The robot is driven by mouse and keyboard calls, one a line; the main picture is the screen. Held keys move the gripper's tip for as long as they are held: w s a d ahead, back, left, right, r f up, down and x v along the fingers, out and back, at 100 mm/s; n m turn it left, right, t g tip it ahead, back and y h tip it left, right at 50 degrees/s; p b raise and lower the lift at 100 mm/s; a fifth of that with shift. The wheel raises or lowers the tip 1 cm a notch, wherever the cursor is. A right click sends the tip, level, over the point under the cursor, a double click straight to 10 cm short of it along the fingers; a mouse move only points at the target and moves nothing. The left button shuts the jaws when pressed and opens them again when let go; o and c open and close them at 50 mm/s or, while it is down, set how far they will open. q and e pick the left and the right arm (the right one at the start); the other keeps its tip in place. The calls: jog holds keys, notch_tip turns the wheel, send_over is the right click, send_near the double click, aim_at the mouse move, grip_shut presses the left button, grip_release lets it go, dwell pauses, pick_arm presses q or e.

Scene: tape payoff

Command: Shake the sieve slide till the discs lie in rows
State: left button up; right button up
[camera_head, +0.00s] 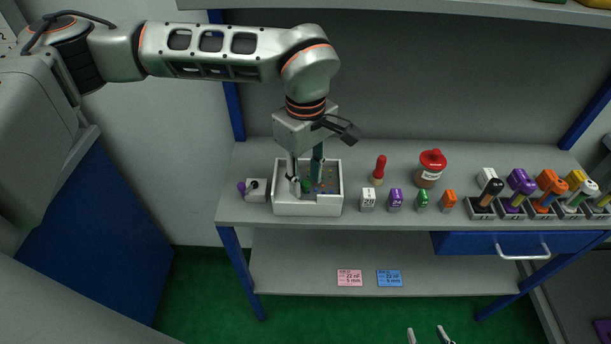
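A white open box (308,208) stands at the left end of the bench top, with small coloured discs (328,184) in its right part. I take this box to be the sieve slide; the discs are too small to tell whether they lie in rows. My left gripper (305,182) points down into the box from above, its fingers apart. A green piece shows low between the fingertips, and I see no clear grip on it. The gripper hides the box's middle and back left. My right gripper (428,336) is at the bottom edge, fingers apart and empty, away from the bench.
A small grey block with a purple knob (255,189) sits left of the box. To the right are a red-handled tool (378,171), a red-lidded jar (430,168), several numbered weights (368,199) and a rack of coloured markers (541,206). Pink (349,278) and blue (389,278) cards lie on the lower shelf.

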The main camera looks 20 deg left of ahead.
pick_arm(q)
grip_shut()
jog(key=shift+s+a+r+p, duration=0.15)
jog(key=shift+a+p, duration=0.2)
jog(key=shift+a, duration=0.3)
jog(key=shift+s+a+p, duration=0.15)
jog(key=shift+a+p, duration=0.15)
jog(key=shift+a, duration=0.45)
grip_release()
notch_tip(320, 180, up, 12)
jog(key=shift+c, duration=0.3)
